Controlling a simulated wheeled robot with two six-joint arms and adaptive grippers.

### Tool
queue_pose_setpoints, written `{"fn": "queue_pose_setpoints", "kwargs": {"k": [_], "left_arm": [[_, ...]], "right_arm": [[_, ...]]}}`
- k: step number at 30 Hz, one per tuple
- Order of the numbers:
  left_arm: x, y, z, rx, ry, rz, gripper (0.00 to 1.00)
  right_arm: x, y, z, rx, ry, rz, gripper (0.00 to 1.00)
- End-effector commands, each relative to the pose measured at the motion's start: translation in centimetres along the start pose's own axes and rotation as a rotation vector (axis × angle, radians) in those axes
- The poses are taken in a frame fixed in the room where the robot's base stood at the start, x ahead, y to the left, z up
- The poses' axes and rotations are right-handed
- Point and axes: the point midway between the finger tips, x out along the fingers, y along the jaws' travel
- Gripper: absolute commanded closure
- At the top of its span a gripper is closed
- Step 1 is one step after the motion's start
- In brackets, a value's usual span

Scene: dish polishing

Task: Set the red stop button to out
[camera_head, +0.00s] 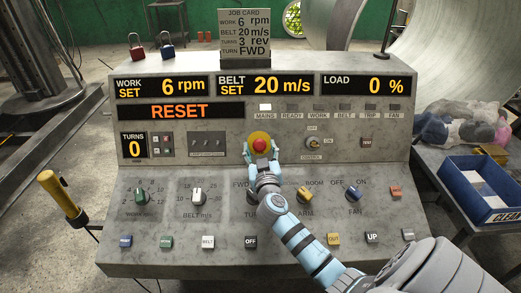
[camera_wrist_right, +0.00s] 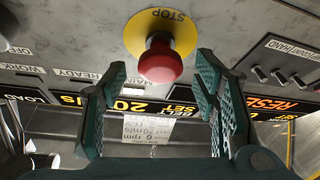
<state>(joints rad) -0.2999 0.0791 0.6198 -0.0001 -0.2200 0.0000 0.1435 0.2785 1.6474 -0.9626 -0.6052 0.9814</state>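The red stop button (camera_head: 260,143) is a mushroom knob on a round yellow plate, on the upright face of the console. It also shows in the right wrist view (camera_wrist_right: 160,60), with the word STOP upside down on its yellow plate (camera_wrist_right: 178,25). My right gripper (camera_head: 262,154) is right in front of the button. In the wrist view its two green fingers are spread, one on each side of the red knob, with a visible gap on both sides. Whether the button is pressed in or out is hard to tell. My left gripper is not in view.
The console (camera_head: 190,262) has displays reading RESET and TURNS 0. A key switch (camera_head: 312,143) sits right of the button; knobs and push buttons cover the sloped panel below. A job card (camera_head: 245,38) stands on top. A blue bin (camera_head: 485,190) is at the right.

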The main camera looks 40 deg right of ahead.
Motion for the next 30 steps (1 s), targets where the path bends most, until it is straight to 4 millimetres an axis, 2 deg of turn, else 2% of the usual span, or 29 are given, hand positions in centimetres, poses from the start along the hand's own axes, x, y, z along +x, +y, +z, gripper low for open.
{"fn": "queue_pose_setpoints", "kwargs": {"k": [5, 8, 18, 21, 24, 30], "left_arm": [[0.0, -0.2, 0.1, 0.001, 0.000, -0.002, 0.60], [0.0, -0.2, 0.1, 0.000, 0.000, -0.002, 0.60], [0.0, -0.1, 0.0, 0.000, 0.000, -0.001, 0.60], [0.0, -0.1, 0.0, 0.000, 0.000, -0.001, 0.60], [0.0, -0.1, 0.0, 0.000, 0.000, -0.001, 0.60], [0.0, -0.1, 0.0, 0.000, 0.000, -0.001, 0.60]], "right_arm": [[-0.1, 0.0, 0.0, 0.000, 0.000, 0.000, 0.45], [-1.1, -0.1, 0.0, 0.000, 0.000, -0.002, 0.45], [-9.9, 0.1, 0.1, 0.002, -0.002, 0.000, 0.45], [-11.4, 0.0, 0.0, 0.002, -0.001, 0.000, 0.45], [-12.1, 0.1, 0.0, 0.000, 0.001, 0.001, 0.45], [-12.1, 0.1, -0.1, 0.000, 0.001, 0.001, 0.45]]}}
